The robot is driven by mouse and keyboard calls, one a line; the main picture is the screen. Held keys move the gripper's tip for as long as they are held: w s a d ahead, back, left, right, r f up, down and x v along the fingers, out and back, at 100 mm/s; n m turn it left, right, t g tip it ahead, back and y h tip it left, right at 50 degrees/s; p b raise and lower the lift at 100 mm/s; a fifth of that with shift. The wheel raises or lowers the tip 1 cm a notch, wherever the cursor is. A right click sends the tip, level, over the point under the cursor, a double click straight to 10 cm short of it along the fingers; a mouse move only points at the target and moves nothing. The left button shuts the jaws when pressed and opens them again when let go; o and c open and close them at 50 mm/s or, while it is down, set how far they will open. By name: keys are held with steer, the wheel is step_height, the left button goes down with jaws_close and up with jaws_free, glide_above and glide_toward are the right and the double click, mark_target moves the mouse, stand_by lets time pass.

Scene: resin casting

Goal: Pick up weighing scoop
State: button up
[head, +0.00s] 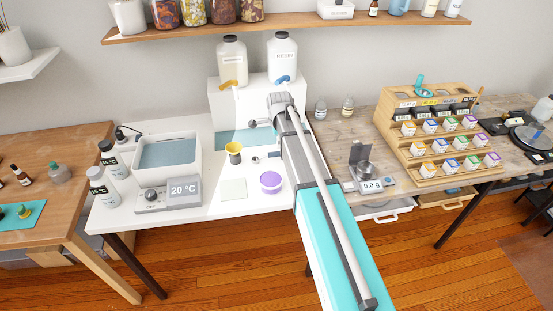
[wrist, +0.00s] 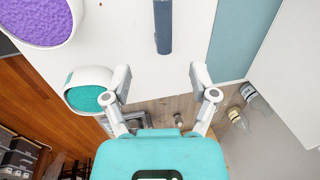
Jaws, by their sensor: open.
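A slim dark blue-grey handle (wrist: 163,28) lies on the white table at the top of the wrist view. It looks like the handle of the weighing scoop; its far part is cut off by the frame edge. In the head view the scoop (head: 256,158) appears small, lying between the yellow cup and my arm. My gripper (wrist: 160,76) is open and empty. Its fingers are spread, with the handle's near end just beyond the fingertips and in line with the gap. In the head view my arm hides the gripper.
A tub of purple powder (wrist: 38,22) and a tub of teal powder (wrist: 88,92) stand left of the gripper in the wrist view. A yellow cup (head: 233,149) and a pale square (head: 233,189) are near the scoop. Two small bottles (wrist: 237,121) stand right.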

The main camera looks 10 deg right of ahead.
mark_target(276, 154)
steer(key=shift+w+f+b, duration=0.2)
steer(key=shift+f+b, duration=0.65)
steer(key=shift+f, duration=0.1)
steer(key=shift+w+f+b, duration=0.2)
steer(key=shift+f+b, duration=0.65)
steer(key=shift+f, duration=0.1)
steer(key=shift+w+f+b, duration=0.2)
steer(key=shift+f+b, duration=0.65)
steer(key=shift+f, duration=0.2)
steer(key=shift+w+a+f+b, duration=0.1)
steer(key=shift+w+f+b, duration=0.15)
steer(key=shift+f+b, duration=0.6)
steer(key=shift+w+d+f+b, duration=0.1)
steer(key=shift+w+f+b, duration=0.15)
steer(key=shift+f+b, duration=0.6)
steer(key=shift+w+a+f+b, duration=0.1)
steer(key=shift+w+f+b, duration=0.15)
steer(key=shift+f+b, duration=0.6)
steer(key=shift+r, duration=0.1)
jaws_close()
steer(key=shift+r, duration=0.2)
